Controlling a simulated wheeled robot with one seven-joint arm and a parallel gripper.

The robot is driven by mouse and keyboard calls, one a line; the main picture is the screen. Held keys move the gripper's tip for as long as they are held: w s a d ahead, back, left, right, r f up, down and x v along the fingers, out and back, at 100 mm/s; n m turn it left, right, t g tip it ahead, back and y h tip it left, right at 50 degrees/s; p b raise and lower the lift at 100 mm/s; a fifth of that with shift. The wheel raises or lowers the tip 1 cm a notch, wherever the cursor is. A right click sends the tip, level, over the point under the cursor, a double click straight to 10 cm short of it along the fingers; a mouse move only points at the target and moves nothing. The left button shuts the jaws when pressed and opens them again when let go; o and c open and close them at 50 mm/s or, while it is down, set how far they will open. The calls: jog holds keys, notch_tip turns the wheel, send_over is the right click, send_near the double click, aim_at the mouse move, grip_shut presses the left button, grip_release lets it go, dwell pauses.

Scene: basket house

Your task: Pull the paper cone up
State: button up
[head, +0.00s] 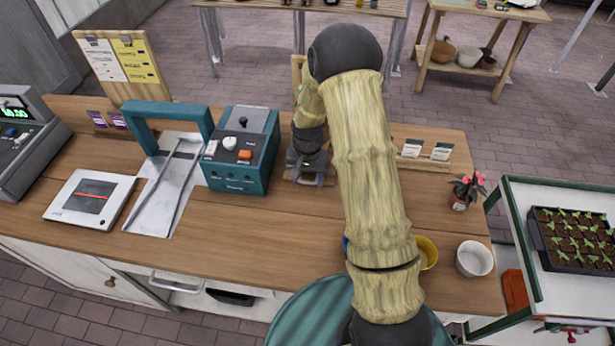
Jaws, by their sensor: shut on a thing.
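My gripper (308,172) is low over the wooden counter (265,225), just right of the teal box with buttons. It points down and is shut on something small. My arm and the gripper itself cover most of what is between the fingers. I cannot make out the paper cone's shape; the held thing is most likely that cone. Whether it touches the counter or a holder under it is hidden.
The teal box (240,152) stands close left of my gripper. A yellow bowl (428,252), white pot (474,259) and small flower pot (459,201) are right.

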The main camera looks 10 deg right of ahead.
notch_tip(320, 180, up, 13)
jog(key=p, duration=0.5)
jog(key=shift+w+d+f+p, duration=0.15)
jog(key=shift+w+f+p, duration=0.05)
jog(key=shift+p, duration=0.15)
jog(key=o, duration=1.1)
jog(key=shift+s, duration=0.1)
notch_tip(320, 180, up, 18)
jog(key=b, duration=0.3)
jog(key=shift+f+b, duration=0.25)
jog(key=shift+b, duration=0.05)
